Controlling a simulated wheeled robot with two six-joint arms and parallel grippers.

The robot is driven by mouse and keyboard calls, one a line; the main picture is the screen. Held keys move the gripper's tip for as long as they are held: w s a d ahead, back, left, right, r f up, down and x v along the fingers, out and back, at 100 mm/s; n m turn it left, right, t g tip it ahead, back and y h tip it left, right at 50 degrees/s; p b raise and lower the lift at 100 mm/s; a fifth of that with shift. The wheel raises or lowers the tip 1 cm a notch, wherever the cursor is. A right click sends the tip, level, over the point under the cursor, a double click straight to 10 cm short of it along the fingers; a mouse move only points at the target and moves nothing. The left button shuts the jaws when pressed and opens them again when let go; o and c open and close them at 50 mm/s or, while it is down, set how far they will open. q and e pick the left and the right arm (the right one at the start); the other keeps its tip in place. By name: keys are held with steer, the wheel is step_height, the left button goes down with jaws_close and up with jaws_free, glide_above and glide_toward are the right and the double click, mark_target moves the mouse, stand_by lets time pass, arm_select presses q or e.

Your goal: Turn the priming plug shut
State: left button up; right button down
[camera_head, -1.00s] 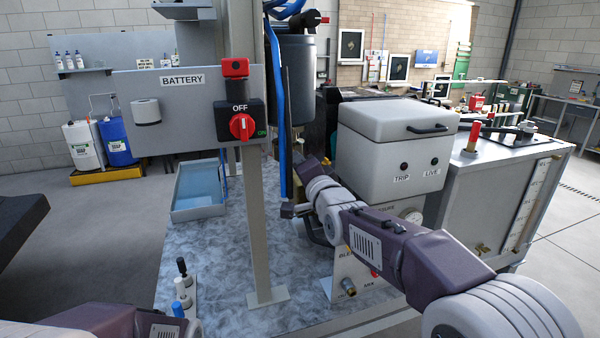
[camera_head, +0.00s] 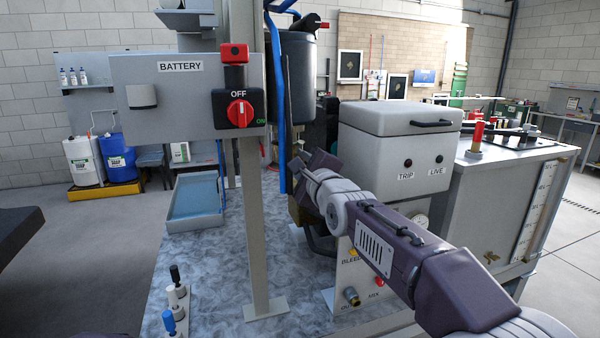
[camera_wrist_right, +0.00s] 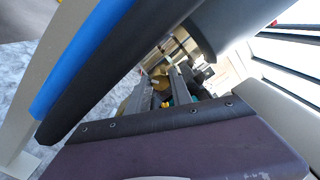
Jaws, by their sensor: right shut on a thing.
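My right arm reaches in from the right in the head view, with its gripper (camera_head: 298,172) beside the blue pipe and the dark cylinder. In the right wrist view the two fingers (camera_wrist_right: 164,92) are close together with a small brass-yellow part (camera_wrist_right: 161,83) between them. I take this part to be the priming plug, but it is small and mostly covered. The gripper is shut on it. In the head view my own wrist and the pipework hide the plug. How far it is turned cannot be seen. My left gripper is out of view.
A blue pipe (camera_head: 279,100) and a dark cylinder (camera_head: 298,75) stand close to the right gripper. A grey post (camera_head: 253,215) carries the battery panel (camera_head: 165,115), its red switch at OFF. A light grey box (camera_head: 395,140) stands right of the gripper. A blue tray (camera_head: 196,198) lies left.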

steer(key=m, duration=0.8)
steer(key=m+b, duration=0.1)
steer(key=m, duration=1.4)
steer(key=shift+d+f+m+b, duration=0.15)
steer(key=shift+f+m+b, duration=0.1)
steer(key=shift+m+b, duration=0.15)
steer(key=shift+w+m, duration=0.1)
steer(key=shift+m, duration=0.2)
stand_by(0.3)
steer(key=c, duration=1.1)
jaws_free()
steer(key=shift+c, duration=0.2)
steer(key=shift+r, duration=0.1)
steer(key=shift+s, duration=0.2)
